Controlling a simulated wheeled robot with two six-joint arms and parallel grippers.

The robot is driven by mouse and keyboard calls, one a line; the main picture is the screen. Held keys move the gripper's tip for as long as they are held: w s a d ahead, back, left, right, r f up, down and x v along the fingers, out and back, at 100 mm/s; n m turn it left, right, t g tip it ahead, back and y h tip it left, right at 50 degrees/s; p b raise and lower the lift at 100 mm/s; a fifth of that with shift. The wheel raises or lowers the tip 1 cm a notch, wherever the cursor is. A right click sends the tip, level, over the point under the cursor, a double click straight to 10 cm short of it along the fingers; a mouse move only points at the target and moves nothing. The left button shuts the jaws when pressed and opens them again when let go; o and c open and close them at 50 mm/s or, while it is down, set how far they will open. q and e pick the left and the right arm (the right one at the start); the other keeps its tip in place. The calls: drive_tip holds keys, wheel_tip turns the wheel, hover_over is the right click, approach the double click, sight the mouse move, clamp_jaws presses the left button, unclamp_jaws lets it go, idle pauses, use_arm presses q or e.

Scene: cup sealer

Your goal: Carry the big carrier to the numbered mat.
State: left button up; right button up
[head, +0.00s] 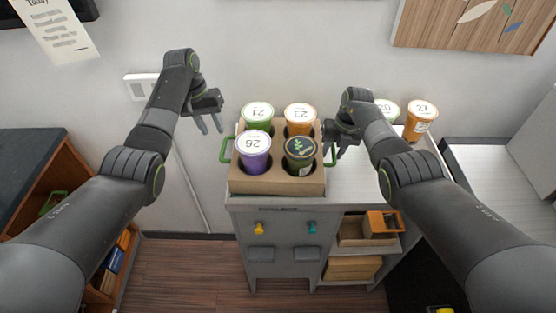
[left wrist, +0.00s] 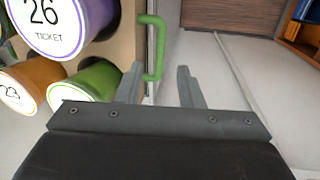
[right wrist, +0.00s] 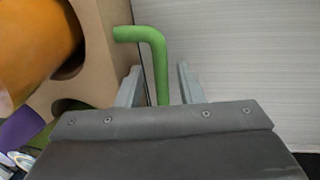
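The big carrier (head: 277,187) is a brown cardboard box on the left end of the white counter, with several lidded cups in its holes. It has a green handle on each side. My left gripper (head: 210,124) is open and empty, up and left of the left handle (head: 225,150); in the left wrist view this handle (left wrist: 158,45) shows near the fingertips. My right gripper (head: 335,150) is open at the right handle (head: 330,157); in the right wrist view this handle (right wrist: 158,60) lies between the fingers, with no visible grip. I cannot make out a numbered mat.
An orange cup (head: 421,120) and a partly hidden green-rimmed cup (head: 386,108) stand further right on the counter (head: 358,180). The counter between them and the carrier looks clear, partly behind my right arm. A wooden shelf (head: 110,245) is at the left.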

drive_tip(key=shift+r, duration=0.15)
use_arm(q)
drive_tip(key=shift+a+r, duration=0.15)
drive_tip(key=shift+r, duration=0.7)
use_arm(e)
wheel_tip(320, 180, up, 12)
drive_tip(key=d, duration=0.2)
drive_tip(key=shift+f, duration=0.2)
use_arm(q)
drive_tip(key=shift+f, duration=0.1)
use_arm(e)
drive_tip(key=shift+s+d+f, duration=0.1)
